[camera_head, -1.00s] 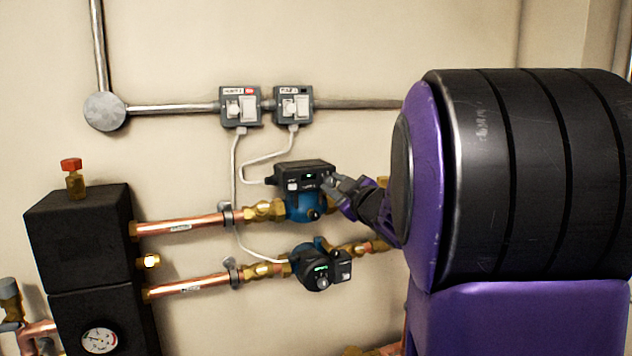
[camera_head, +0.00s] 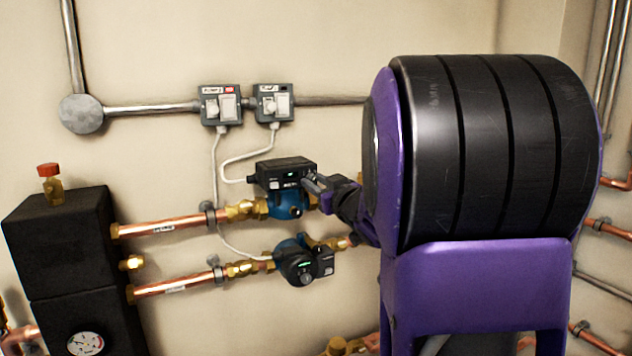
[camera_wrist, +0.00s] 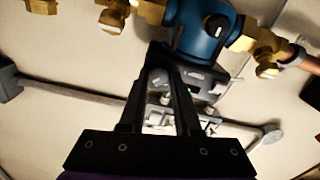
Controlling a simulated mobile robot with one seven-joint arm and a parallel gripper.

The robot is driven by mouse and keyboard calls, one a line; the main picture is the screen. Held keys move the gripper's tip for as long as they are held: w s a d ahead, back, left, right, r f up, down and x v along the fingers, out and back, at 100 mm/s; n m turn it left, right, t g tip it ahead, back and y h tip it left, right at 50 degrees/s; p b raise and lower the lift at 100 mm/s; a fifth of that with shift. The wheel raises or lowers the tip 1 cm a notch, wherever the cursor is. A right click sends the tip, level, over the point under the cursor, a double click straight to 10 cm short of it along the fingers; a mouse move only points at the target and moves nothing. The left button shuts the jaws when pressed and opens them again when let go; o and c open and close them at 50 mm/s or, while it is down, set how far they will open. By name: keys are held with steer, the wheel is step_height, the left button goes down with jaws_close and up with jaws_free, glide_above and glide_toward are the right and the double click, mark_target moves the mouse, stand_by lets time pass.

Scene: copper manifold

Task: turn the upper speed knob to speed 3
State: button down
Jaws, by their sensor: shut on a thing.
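The upper pump has a blue body (camera_head: 287,204) and a black control box (camera_head: 287,170) with small green lights; it sits on the upper copper pipe. My gripper (camera_head: 314,184) reaches from the right to the right end of that box. Its fingers are shut on the upper speed knob, which the fingers hide, so its setting cannot be read. In the wrist view the pump appears upside down, with its blue body (camera_wrist: 208,32) above my gripper (camera_wrist: 165,75) and the control box (camera_wrist: 208,82) behind the fingertips.
The lower pump (camera_head: 303,264) with a black dial face sits just below. Two grey switch boxes (camera_head: 220,105) (camera_head: 273,103) hang above, with pale cables running down. A black insulated block (camera_head: 60,245) stands left. My arm blocks much of the right side.

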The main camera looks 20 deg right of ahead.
stand_by(0.3)
steer(key=c, duration=0.6)
jaws_free()
